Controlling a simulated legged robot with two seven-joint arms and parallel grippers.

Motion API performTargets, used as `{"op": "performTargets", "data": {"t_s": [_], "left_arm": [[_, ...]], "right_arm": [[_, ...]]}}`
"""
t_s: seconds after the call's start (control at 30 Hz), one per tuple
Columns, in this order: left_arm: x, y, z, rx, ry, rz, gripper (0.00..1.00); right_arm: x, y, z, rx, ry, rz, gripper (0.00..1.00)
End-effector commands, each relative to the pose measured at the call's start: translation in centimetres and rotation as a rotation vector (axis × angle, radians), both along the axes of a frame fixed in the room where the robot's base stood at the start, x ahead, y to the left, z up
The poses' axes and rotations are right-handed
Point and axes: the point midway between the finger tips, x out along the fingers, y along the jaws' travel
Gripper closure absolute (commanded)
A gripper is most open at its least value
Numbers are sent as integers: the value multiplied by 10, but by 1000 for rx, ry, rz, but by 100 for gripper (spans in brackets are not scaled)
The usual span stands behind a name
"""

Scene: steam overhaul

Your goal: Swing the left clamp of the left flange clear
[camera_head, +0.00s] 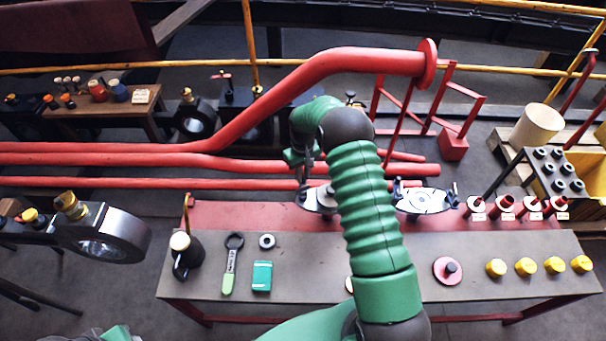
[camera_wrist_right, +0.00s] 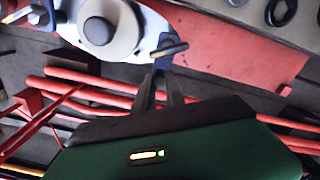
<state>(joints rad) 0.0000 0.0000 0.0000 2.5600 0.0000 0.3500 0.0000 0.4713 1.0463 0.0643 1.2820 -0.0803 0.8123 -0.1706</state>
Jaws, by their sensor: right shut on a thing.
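The left flange (camera_head: 321,200) is a pale metal plate on the red strip at the bench's back edge, partly hidden behind my right arm. In the right wrist view the flange (camera_wrist_right: 68,27) carries a round grey knob (camera_wrist_right: 110,30). My right gripper (camera_wrist_right: 160,82) is shut on the clamp; in the head view the gripper (camera_head: 303,183) is at the flange's left side. The exact contact is hard to see. My left gripper is not in view.
Red pipes (camera_head: 120,153) run behind the bench. The right flange (camera_head: 424,201) stands right of my arm. A wrench (camera_head: 231,262), a teal box (camera_head: 262,276), an oil can (camera_head: 187,256) and yellow caps (camera_head: 526,266) lie on the bench (camera_head: 320,277). A dark ringed fitting (camera_head: 115,238) is at left.

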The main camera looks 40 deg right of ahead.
Motion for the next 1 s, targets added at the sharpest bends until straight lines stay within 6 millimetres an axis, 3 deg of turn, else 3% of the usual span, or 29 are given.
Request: {"op": "performTargets", "data": {"t_s": [0.03, 0.07, 0.23, 0.57, 0.77, 1.0], "left_arm": [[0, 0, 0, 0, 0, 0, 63], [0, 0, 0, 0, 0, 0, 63], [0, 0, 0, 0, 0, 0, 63], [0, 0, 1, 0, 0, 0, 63], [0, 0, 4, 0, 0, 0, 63], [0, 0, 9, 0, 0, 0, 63]], "right_arm": [[0, 1, 1, 1, 2, 0, 100], [0, 1, 1, 1, 2, 0, 84], [0, 0, 0, 1, 2, 0, 63], [0, -1, 3, 1, 2, -1, 63], [2, -2, 42, -2, -3, -1, 63], [2, -1, 114, -2, -3, -1, 63]]}}
